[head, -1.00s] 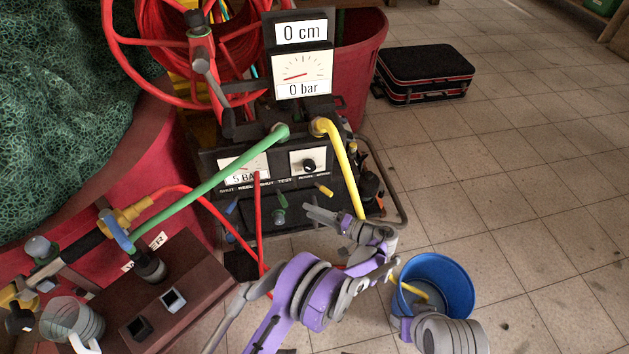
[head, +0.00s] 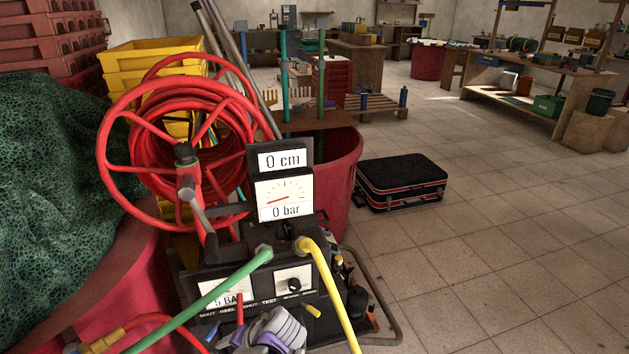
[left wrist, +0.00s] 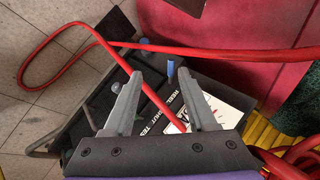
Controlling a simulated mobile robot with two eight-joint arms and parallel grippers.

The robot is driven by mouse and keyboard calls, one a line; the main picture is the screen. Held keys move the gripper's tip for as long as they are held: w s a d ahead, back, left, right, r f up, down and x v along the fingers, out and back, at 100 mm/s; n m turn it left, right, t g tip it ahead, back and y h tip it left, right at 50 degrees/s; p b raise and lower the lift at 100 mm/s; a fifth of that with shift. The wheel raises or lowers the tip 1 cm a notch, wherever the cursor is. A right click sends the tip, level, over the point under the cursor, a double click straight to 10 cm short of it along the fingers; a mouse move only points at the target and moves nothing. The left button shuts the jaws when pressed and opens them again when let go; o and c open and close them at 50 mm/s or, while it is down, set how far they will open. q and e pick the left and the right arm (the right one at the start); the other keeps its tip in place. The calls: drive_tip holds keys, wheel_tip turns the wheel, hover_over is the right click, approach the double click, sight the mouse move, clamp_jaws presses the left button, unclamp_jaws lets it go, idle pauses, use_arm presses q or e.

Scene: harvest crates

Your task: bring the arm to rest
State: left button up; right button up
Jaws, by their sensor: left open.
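My left gripper (left wrist: 159,74) is open in the left wrist view, with its two grey fingers spread and nothing held between them. Beyond the fingers is the black control panel (left wrist: 90,82) with a white gauge face and small blue levers. A red hose (left wrist: 66,45) crosses behind the fingers; I cannot tell whether it touches them. In the head view, a grey and purple part of my arm shows at the bottom edge, in front of the panel (head: 215,310). No gripper fingers can be made out there. My right gripper is not in view.
A red hose reel (head: 104,150) and a gauge display (head: 285,195) reading 0 cm and 0 bar stand above the panel. Green (head: 205,300) and yellow (head: 328,280) pipes leave it. A black case (head: 400,182) lies behind. Tiled floor (head: 500,260) on the right is clear.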

use_arm(q)
drive_tip(key=s+n+t+h, duration=0.1)
drive_tip(key=s+n+h, duration=0.4)
drive_tip(key=s, duration=1.7)
wheel_tip(320, 180, up, 26)
drive_tip(key=w+d+m+t+h+p, duration=0.1)
drive_tip(key=h+p, duration=0.1)
drive_tip(key=p, duration=2)
drive_tip(key=shift+w+r+m+p, duration=0.2)
drive_tip(key=shift+r+m+p, duration=0.05)
drive_tip(key=shift+m+p, duration=0.15)
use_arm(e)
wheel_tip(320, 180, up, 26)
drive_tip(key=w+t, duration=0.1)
use_arm(q)
drive_tip(key=shift+s, duration=0.15)
